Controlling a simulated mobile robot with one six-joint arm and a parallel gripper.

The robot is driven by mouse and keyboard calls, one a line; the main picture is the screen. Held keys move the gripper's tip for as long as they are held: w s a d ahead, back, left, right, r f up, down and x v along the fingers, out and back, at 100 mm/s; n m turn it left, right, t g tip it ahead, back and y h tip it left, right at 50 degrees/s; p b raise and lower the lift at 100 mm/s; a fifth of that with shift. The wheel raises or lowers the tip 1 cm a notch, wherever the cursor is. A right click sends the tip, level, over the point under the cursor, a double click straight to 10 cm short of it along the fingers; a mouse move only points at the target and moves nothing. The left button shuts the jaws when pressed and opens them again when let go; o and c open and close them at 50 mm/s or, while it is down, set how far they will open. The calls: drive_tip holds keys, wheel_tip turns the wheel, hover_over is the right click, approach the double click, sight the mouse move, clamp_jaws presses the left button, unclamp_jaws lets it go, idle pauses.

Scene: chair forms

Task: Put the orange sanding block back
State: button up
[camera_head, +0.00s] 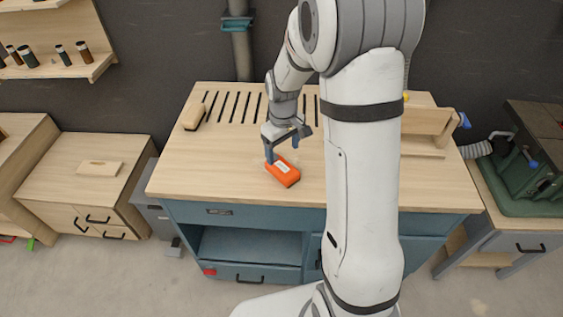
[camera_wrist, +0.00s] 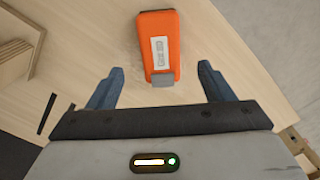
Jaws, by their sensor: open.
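The orange sanding block (camera_head: 283,171) lies on the wooden top of the workbench (camera_head: 235,180), near the middle towards the front edge. It has a pale label on its upper face. My gripper (camera_head: 283,152) is just above and behind the block in the head view. In the wrist view the block (camera_wrist: 159,45) lies ahead of my gripper (camera_wrist: 160,85), between the lines of the two open fingers. Its near grey end is about level with the fingertips. The fingers are apart and hold nothing.
Dark slots (camera_head: 235,106) run along the bench's back, with a wooden-handled brush-like item (camera_head: 194,115) at their left. A wooden vise-like fixture (camera_head: 428,122) stands at the right. The bench top left of the block is clear. A low cabinet (camera_head: 75,190) stands further left.

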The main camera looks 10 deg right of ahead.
drive_tip(key=s+r+m+t, duration=0.2)
drive_tip(key=s+r+m, duration=0.1)
drive_tip(key=s+r, duration=0.9)
drive_tip(key=s+r+m+t, duration=0.1)
drive_tip(key=s+r+m, duration=0.1)
drive_tip(key=s, duration=0.7)
drive_tip(key=shift+s+a+r, duration=0.2)
drive_tip(key=shift+s+r, duration=0.05)
drive_tip(key=shift+r, duration=0.4)
